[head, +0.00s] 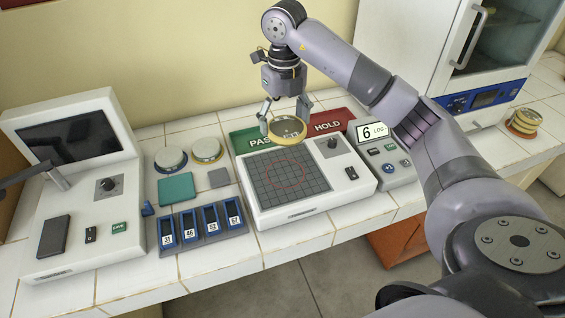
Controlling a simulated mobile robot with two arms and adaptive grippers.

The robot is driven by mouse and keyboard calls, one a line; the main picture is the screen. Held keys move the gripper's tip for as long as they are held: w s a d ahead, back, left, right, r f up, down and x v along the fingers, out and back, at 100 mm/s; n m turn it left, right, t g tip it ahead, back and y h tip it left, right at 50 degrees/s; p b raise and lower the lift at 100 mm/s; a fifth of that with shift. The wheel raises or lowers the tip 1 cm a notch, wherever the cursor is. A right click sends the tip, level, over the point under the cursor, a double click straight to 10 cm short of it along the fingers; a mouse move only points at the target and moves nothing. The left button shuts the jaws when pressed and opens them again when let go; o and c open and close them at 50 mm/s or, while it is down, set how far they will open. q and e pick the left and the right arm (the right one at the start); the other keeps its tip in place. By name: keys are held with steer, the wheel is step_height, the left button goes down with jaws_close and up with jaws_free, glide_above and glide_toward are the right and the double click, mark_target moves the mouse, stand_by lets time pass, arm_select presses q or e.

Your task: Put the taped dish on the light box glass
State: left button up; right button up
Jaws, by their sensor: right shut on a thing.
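The dish with a yellow band round its side (287,131) is held by my right gripper (286,118). The gripper is shut on it, with a finger at each side. The dish appears above the back edge of the light box (311,203), apart from its glass; its exact height cannot be told. The light box glass (277,191) is a dark gridded square with a red outline on it and nothing resting on it. Any tape mark on the held dish is too small to make out. My left gripper is not in view.
Green PASS and red HOLD mats (328,121) lie behind.

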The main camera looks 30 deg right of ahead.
glide_toward(283, 170)
steer(key=shift+f+p, duration=0.85)
steer(key=shift+f, duration=0.1)
step_height(283, 170, down, 3)
steer(key=shift+a+f+p, duration=0.1)
steer(key=shift+f+p, duration=0.15)
steer(key=shift+p, duration=0.2)
steer(key=shift+w+f, duration=0.1)
steer(key=shift+f, duration=0.25)
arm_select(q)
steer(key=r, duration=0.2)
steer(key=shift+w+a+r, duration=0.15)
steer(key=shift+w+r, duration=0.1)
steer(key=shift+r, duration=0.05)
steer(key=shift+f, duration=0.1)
arm_select(e)
steer(key=shift+f, duration=0.15)
steer(key=o, duration=1.2)
steer(key=shift+o, duration=0.2)
